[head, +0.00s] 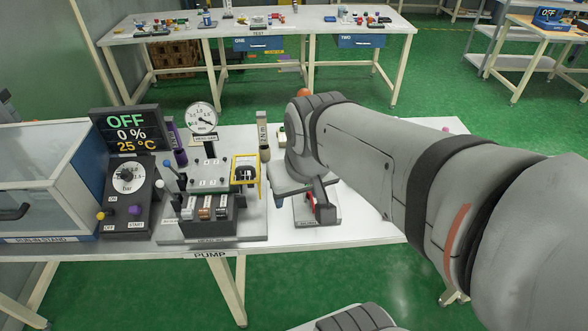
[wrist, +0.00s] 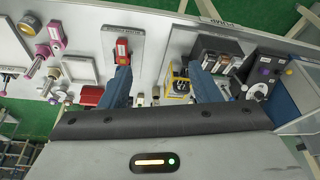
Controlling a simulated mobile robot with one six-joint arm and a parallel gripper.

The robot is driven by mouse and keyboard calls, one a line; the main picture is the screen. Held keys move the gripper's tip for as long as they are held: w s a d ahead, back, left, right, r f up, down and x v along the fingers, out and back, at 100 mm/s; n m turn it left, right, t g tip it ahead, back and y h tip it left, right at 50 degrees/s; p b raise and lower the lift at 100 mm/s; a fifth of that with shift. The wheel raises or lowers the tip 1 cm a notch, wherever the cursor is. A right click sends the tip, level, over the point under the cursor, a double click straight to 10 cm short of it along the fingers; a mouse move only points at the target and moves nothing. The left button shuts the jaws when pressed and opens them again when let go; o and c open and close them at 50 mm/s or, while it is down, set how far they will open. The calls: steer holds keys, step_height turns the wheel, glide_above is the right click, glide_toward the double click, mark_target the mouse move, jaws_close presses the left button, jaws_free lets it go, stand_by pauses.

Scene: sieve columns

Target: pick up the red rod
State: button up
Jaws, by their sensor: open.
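No piece stands out clearly as a red rod. In the wrist view a red upright piece (wrist: 122,48) stands on a grey plate, beyond my left finger. A wider red block (wrist: 91,96) lies to the left of that finger. My arm hides much of the bench there.
The pump stand (head: 210,229) with its gauge (head: 202,118) stands left of my gripper. A yellow frame (head: 246,170) is close by. A black control box (head: 127,194) and a glass-fronted cabinet (head: 45,185) are further left. The wrist view shows magenta-handled fittings (wrist: 56,37) at left.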

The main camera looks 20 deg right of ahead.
steer(key=shift+o, duration=0.2)
steer(key=w+d+f+b, duration=0.2)
steer(key=w+f+b, duration=0.2)
steer(key=f, duration=0.2)
steer(key=w+d+f+m+b, duration=0.1)
steer(key=w+d+f+b, duration=0.2)
steer(key=f, duration=0.3)
steer(key=shift+w+d+f+b, duration=0.2)
steer(key=shift+w+d+b, duration=0.15)
steer(key=shift+w+b, duration=0.5)
steer(key=shift+m+t+h, duration=0.3)
steer(key=shift+m+h, duration=0.2)
steer(key=shift+m, duration=0.2)
steer(key=w+d+f+b, duration=0.2)
steer(key=w+f, duration=0.1)
steer(key=f, duration=0.3)
steer(key=w+d+f+b, duration=0.3)
steer(key=f, duration=0.3)
steer(key=w+d+f+b, duration=0.2)
steer(key=w+d+f, duration=0.1)
steer(key=f, duration=0.3)
steer(key=shift+w+d+f+b, duration=0.15)
steer(key=shift+w+f+b, duration=0.1)
steer(key=shift+b, duration=0.1)
steer(key=shift+r, duration=0.1)
steer(key=shift+c, duration=0.6)
steer(key=c, duration=1.1)
steer(key=shift+c, duration=0.2)
